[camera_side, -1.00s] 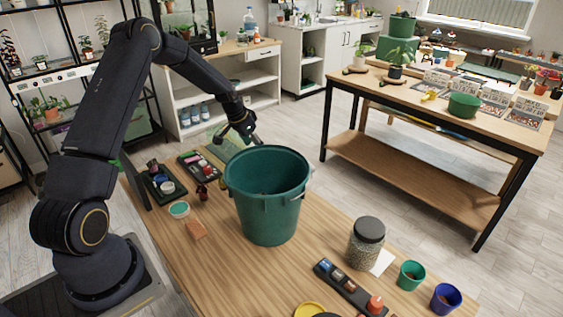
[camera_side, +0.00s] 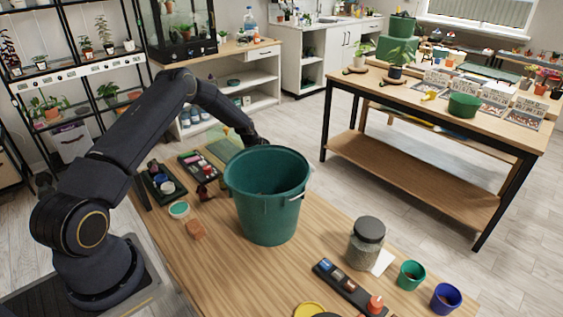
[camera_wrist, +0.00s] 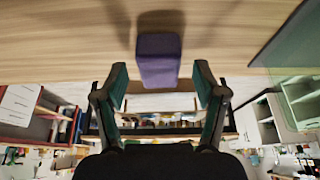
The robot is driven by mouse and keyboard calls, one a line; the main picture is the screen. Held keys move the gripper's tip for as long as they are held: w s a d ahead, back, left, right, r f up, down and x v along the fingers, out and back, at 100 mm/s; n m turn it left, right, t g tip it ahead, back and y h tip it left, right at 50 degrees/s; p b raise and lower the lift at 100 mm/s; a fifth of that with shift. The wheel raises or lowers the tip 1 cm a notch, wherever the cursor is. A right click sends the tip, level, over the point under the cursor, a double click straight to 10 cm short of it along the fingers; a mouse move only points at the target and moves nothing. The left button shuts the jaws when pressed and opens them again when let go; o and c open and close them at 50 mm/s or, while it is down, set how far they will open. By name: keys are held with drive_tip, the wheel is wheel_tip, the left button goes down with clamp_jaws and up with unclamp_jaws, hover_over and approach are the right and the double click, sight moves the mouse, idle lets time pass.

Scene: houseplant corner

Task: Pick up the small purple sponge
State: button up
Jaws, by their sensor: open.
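The small purple sponge (camera_wrist: 158,60) is a block on the wooden table, near the table's edge in the wrist view. My gripper (camera_wrist: 161,82) is open, with one finger on each side of the sponge's near end in that picture. I cannot tell whether either finger touches it; gaps show on both sides. In the side view the sponge is not visible, and my gripper is mostly hidden behind the green bucket (camera_side: 267,215).
The green bucket stands tall beside my gripper. Black trays with small items (camera_side: 160,183) (camera_side: 200,167) lie left of it. A translucent green panel (camera_wrist: 290,45) shows at right in the wrist view.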

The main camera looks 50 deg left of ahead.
drive_tip(key=c, duration=1)
drive_tip(key=shift+r, duration=0.1)
drive_tip(key=shift+c, duration=0.2)
